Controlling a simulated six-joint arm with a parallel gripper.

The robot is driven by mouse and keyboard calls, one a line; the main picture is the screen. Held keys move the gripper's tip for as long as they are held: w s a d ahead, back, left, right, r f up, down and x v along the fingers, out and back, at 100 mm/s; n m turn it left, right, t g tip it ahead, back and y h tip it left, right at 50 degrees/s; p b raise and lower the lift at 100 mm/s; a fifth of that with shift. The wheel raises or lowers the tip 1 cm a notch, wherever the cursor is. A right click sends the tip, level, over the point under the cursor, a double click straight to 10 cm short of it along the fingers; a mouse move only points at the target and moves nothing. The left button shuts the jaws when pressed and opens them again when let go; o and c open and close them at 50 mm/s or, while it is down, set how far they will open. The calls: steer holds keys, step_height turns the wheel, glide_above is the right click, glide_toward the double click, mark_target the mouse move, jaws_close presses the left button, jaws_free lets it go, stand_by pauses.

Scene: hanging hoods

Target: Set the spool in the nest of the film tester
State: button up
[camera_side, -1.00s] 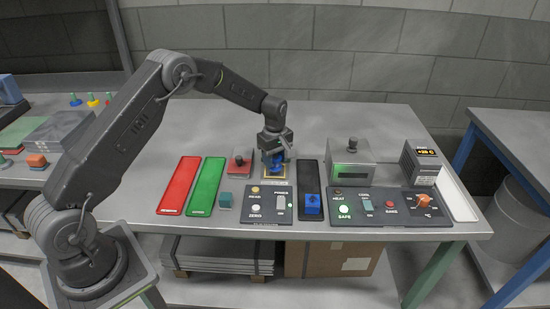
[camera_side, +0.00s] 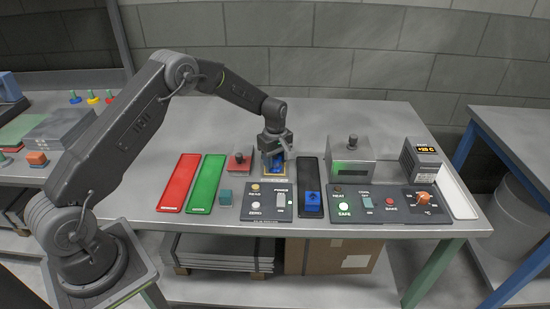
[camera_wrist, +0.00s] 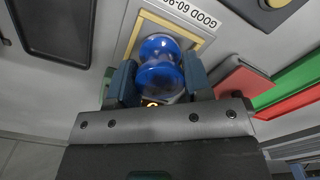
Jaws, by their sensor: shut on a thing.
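The blue spool (camera_wrist: 160,65) is between the two fingers of my gripper (camera_wrist: 158,82) in the wrist view, and the fingers are shut on it. In the side view my gripper (camera_side: 276,160) points down over the yellow-framed nest of the film tester (camera_side: 276,177). The yellow frame (camera_wrist: 136,32) and a label reading GOOD 60-90 show beyond the spool in the wrist view. The spool looks upright and within the frame's outline. Its lower end is hidden, so I cannot tell whether it rests in the nest.
A red block (camera_side: 239,162) with a dark knob stands left of the nest. Green (camera_side: 207,184) and red (camera_side: 179,183) trays lie further left. A dark tray (camera_side: 311,175) holding a blue block (camera_side: 312,199) is close on the right. A grey hood box (camera_side: 350,160) stands beyond it.

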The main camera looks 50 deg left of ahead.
steer(key=shift+f, duration=0.15)
steer(key=o, duration=1)
steer(key=shift+o, duration=0.5)
steer(key=o, duration=0.4)
steer(key=shift+r, duration=3.45)
